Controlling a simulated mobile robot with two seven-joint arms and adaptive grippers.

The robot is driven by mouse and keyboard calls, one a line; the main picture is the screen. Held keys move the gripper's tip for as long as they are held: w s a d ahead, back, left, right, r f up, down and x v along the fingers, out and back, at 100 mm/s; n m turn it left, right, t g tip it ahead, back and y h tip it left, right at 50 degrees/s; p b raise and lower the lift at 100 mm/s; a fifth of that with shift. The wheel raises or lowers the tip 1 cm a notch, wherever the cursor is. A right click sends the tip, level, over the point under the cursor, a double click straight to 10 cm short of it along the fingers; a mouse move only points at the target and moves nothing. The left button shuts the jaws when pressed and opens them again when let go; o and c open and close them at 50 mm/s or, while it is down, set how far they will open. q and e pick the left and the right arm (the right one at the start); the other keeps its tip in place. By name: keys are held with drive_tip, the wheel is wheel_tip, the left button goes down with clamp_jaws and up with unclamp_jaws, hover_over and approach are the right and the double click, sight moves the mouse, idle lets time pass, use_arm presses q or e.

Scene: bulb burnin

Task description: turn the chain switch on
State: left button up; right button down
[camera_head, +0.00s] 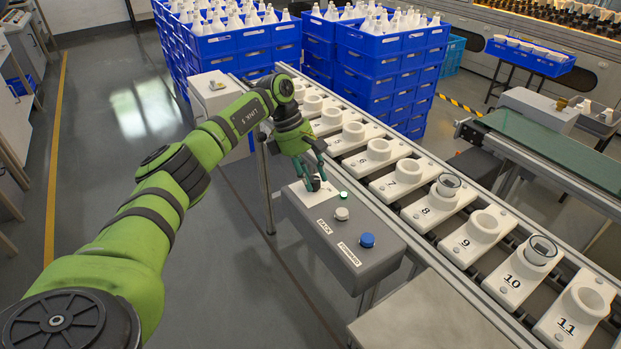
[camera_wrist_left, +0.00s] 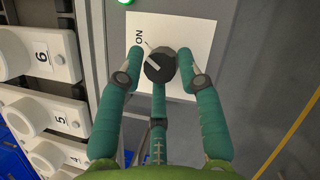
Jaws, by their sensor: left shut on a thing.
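The chain switch is a dark round knob (camera_wrist_left: 160,66) with a light pointer bar, on a white plate (camera_wrist_left: 196,32) marked ON. In the left wrist view the pointer lies at a slant, its upper end toward the word ON. My left gripper (camera_wrist_left: 163,68) has its teal fingers closed around the knob. In the head view my left gripper (camera_head: 313,183) reaches down to the grey control box (camera_head: 345,245), and its fingers partly hide the knob. A green lamp (camera_head: 343,195) beside the plate looks lit. My right gripper is not in view.
The box also carries a white BACK button (camera_head: 341,214) and a blue FORWARD button (camera_head: 367,240). A conveyor (camera_head: 425,240) with numbered white sockets runs along the box's right side. Stacked blue crates (camera_head: 385,75) stand behind. Open floor (camera_head: 110,130) lies at left.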

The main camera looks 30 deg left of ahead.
use_arm(q)
drive_tip(key=shift+d, duration=0.3)
drive_tip(key=o, duration=1.1)
drive_tip(key=shift+d, duration=0.1)
drive_tip(key=shift+c, duration=0.2)
drive_tip(key=shift+a+r, duration=0.1)
drive_tip(key=shift+a, duration=0.1)
drive_tip(key=v, duration=1.1)
drive_tip(key=shift+r, duration=0.45)
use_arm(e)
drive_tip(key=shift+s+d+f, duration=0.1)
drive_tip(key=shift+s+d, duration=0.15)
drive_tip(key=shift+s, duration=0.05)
use_arm(q)
drive_tip(key=shift+f, duration=0.1)
